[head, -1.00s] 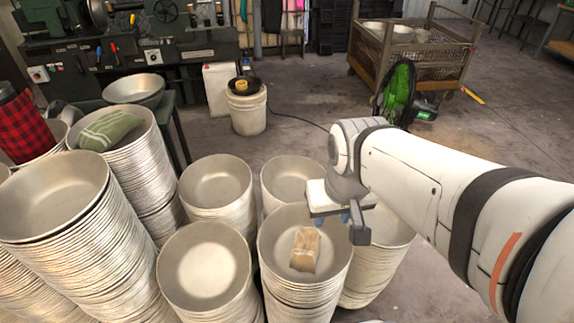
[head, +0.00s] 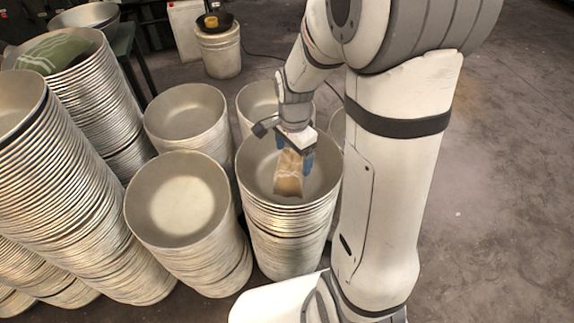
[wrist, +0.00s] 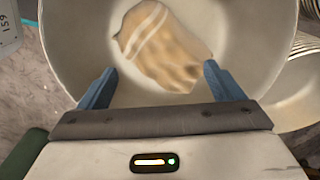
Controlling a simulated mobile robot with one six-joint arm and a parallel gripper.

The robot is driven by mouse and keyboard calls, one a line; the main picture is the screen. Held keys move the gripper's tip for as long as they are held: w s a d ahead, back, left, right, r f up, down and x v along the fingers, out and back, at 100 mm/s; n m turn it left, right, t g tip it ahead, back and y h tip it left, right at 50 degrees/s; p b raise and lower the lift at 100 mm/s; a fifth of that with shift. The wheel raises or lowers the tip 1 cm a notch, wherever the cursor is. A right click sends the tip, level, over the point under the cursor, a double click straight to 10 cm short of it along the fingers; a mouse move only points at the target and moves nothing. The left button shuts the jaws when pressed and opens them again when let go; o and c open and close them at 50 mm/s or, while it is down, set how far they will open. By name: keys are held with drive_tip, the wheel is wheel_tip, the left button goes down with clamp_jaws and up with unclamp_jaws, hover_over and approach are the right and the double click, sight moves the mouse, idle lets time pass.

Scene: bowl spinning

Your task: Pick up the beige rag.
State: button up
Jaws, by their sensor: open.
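The beige rag (head: 288,182) lies crumpled in the top bowl (head: 323,186) of a stack. It has pale stripes, which show in the wrist view (wrist: 163,48). My gripper (head: 292,163) is over this bowl, with its blue fingers pointing down by the rag. In the wrist view my gripper (wrist: 157,85) is open, one finger on each side below the rag, with nothing between the fingertips but the rag's near edge just beyond them. I cannot tell how high the fingertips are above the rag. In the head view the gripper hides the rag's far end.
Other bowl stacks stand close by, one with an empty top bowl (head: 177,199) on the left and one behind it (head: 186,114). A green rag (head: 52,52) lies in a taller stack at the left. A white bucket (head: 219,50) stands behind. The floor at the right is clear.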

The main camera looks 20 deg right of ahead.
sight(291, 169)
drive_tip(key=f, duration=0.3)
drive_tip(key=f+b, duration=0.1)
drive_tip(key=f, duration=0.3)
drive_tip(key=shift+w+a+b, duration=0.15)
drive_tip(key=shift+w+b, duration=0.05)
drive_tip(key=shift+b, duration=0.1)
drive_tip(key=c, duration=1.2)
drive_tip(key=shift+o, duration=0.2)
wheel_tip(291, 169, up, 10)
drive_tip(key=shift+p, duration=1.15)
